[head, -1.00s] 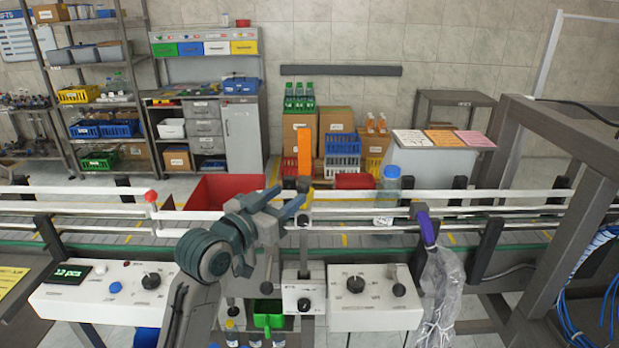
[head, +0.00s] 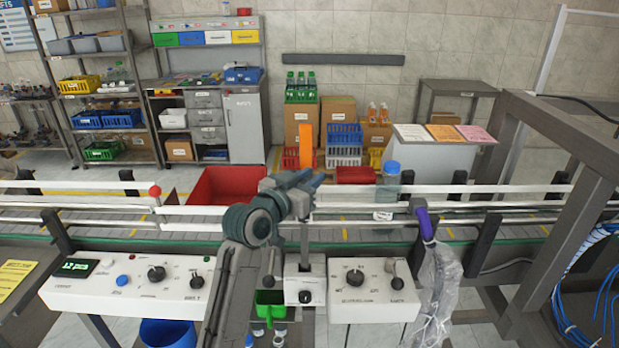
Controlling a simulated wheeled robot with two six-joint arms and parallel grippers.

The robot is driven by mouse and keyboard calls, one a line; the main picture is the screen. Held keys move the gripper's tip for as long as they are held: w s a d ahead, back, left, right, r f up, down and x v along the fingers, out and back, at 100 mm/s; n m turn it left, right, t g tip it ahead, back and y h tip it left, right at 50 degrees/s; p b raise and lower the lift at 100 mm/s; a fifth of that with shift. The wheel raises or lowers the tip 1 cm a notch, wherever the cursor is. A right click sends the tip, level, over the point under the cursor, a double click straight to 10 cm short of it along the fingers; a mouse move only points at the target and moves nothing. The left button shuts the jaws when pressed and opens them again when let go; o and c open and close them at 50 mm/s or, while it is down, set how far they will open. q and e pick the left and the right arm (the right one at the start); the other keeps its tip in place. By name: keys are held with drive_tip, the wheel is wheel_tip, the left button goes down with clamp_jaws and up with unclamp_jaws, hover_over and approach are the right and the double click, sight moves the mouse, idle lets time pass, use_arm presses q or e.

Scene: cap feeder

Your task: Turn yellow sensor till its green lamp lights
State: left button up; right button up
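My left gripper (head: 300,182) is over the conveyor, in front of its rails, left of the blue-capped bottle. Its grey-blue fingers point to the right and away from me. The angle hides whether they are apart or closed on something. I cannot make out a yellow sensor or a lit green lamp; my gripper and arm cover part of the rail there. An upright orange piece (head: 306,140) shows just behind the gripper. My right gripper is not in view.
A blue-capped bottle (head: 390,180) stands on the conveyor (head: 480,236). White control boxes (head: 130,285) and (head: 372,291) line the front, with a small knob box (head: 304,284) between them. A plastic-wrapped part with a purple top (head: 425,225) hangs at right. A red bin (head: 226,186) stands behind.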

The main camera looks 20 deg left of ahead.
use_arm(q)
drive_tip(key=shift+c, duration=1.4)
drive_tip(key=shift+r+n+t+y+p, duration=0.25)
drive_tip(key=shift+n+y+p, duration=0.35)
drive_tip(key=shift+y+p, duration=0.3)
drive_tip(key=n+y+p, duration=0.2)
drive_tip(key=y, duration=0.1)
drive_tip(key=shift+a+f+t, duration=0.1)
drive_tip(key=shift+a+t, duration=0.1)
drive_tip(key=shift+t, duration=0.05)
drive_tip(key=shift+a+f+n+y, duration=0.1)
drive_tip(key=shift+a+n+y, duration=0.1)
drive_tip(key=shift+n+y, duration=0.6)
drive_tip(key=o, duration=1)
drive_tip(key=shift+f+p, duration=0.1)
drive_tip(key=shift+p, duration=0.2)
